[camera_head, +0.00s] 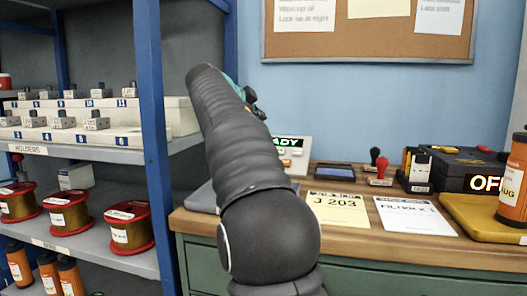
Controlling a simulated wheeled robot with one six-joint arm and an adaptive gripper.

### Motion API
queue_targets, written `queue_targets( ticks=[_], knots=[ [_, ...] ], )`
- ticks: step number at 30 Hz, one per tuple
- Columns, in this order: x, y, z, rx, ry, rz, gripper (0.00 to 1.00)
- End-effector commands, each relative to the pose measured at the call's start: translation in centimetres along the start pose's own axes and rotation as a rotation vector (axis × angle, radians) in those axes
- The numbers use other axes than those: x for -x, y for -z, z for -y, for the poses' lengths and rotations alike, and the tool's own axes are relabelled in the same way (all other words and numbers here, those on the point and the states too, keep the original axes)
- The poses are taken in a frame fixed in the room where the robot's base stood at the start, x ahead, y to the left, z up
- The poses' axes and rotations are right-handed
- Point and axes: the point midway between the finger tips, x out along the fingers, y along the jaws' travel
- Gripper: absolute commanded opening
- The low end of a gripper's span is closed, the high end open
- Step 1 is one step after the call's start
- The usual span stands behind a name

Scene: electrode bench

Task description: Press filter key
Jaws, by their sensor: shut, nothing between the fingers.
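A pale device (299,158) stands on the wooden bench behind my arm. I cannot make out which part is the filter key; much of the device is hidden. My gripper (256,105) shows only as small dark parts beyond the raised arm, up and left of the display and apart from it in the picture. It looks shut and empty, with most of it hidden behind the arm.
The bench (375,240) holds a yellow "J 203" sheet (339,209), a white sheet (415,216), a stamp pad (335,172), red and black stamps (380,172), and a black box lit "OFF" (462,168). An orange bottle (513,180) stands right. Blue-posted shelves (157,120) stand close left.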

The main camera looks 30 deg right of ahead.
Motion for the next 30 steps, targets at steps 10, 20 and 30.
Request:
queue_targets(
  ticks=[10, 20, 30],
  knots=[
    [-2.7, -2.1, -2.1, 0.001, -0.001, 0.001, 0.0],
    [-5.3, -4.1, -4.0, 0.001, 0.0, 0.001, 0.0],
    [-5.6, -4.2, -4.1, 0.0, 0.001, 0.001, 0.0]
  ],
)
